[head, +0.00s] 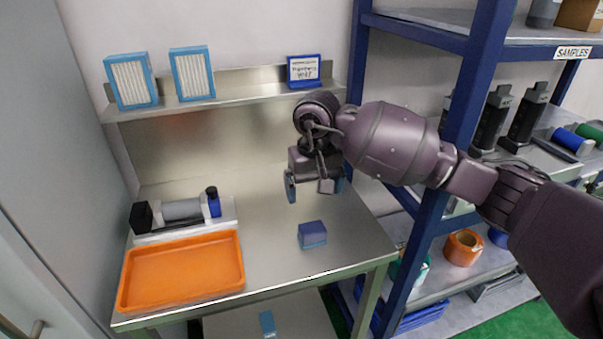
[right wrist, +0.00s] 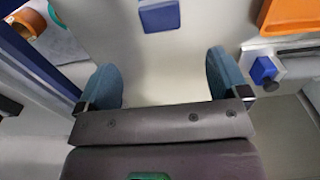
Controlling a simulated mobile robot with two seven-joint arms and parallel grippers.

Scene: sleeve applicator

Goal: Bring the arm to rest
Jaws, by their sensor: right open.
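My right arm (head: 395,142) reaches in from the right over the steel bench. My right gripper (head: 314,187) hangs above the bench, pointing down, with its blue-padded fingers apart and nothing between them. In the right wrist view the open fingers (right wrist: 165,82) show bare bench between them. A small blue block (head: 312,234) lies on the bench below and in front of the gripper, apart from it. It also shows in the right wrist view (right wrist: 159,15), beyond the fingertips. My left gripper is not in view.
An orange tray (head: 182,268) and a grey cylindrical device with a blue end (head: 182,211) are on the bench's left. A back shelf (head: 225,98) carries two filter panels and a blue-framed sign (head: 303,71). A blue rack (head: 463,100) stands close by my right arm.

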